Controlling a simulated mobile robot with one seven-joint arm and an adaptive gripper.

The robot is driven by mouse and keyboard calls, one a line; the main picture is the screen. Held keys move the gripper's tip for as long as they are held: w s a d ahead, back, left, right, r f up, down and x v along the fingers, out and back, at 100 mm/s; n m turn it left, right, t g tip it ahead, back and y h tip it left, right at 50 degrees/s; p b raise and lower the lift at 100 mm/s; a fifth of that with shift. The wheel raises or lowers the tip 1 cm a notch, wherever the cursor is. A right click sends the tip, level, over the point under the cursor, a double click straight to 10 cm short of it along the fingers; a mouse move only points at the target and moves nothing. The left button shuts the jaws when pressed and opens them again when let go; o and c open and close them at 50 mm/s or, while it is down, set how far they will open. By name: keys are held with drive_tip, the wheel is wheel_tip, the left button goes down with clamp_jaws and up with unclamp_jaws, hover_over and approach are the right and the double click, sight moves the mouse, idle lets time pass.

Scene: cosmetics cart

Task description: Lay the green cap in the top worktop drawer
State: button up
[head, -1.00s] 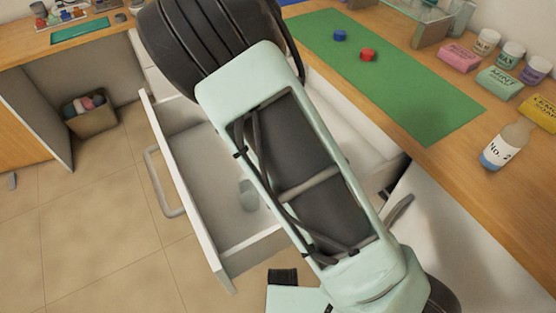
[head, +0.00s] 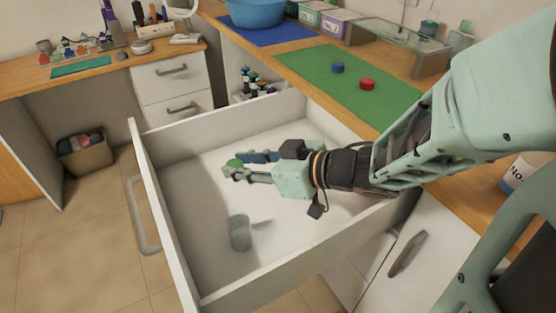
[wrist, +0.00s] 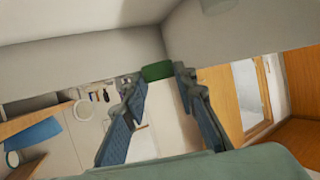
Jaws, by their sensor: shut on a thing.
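The green cap (head: 235,162) is between the fingertips of my gripper (head: 232,167), which is shut on it. In the wrist view the cap (wrist: 157,71) shows as a dark green disc between the two fingertips (wrist: 158,74). The worktop drawer (head: 300,222) is white and pulled well out. My gripper reaches in from the right and is over the inside of the drawer. The cap appears held above the drawer floor; the exact height is hard to tell.
A grey-green cup-like container (head: 239,232) is in the drawer near its front. A blue cap (head: 338,67) and a red cap (head: 367,84) lie on the green mat (head: 310,65) on the worktop. The drawer's walls surround my gripper. Much of its floor is bare.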

drive_tip(key=shift+s+a+n+g+p, duration=0.3)
drive_tip(key=shift+s+a+g+p, duration=0.1)
drive_tip(key=shift+p, duration=0.2)
drive_tip(key=b, duration=0.3)
hover_over(226, 183)
drive_tip(key=s+d, duration=0.2)
drive_tip(key=s, duration=0.2)
wheel_tip(226, 183, down, 5)
drive_tip(key=w+f, duration=0.1)
drive_tip(key=w+a+f+b, duration=0.1)
drive_tip(key=f, duration=0.1)
drive_tip(key=shift+w+a+f, duration=0.1)
drive_tip(key=shift+w+f, duration=0.05)
drive_tip(key=shift+w, duration=0.15)
drive_tip(key=shift+w+a+f+b, duration=0.2)
drive_tip(key=shift+w+f+b, duration=0.1)
drive_tip(key=shift+w, duration=0.05)
drive_tip(key=f, duration=0.1)
drive_tip(key=f+b, duration=0.2)
drive_tip(key=f, duration=0.1)
drive_tip(key=shift+w+a, duration=0.25)
drive_tip(key=shift+w, duration=0.1)
drive_tip(key=shift+r+y, duration=0.1)
drive_tip(key=shift+y, duration=0.2)
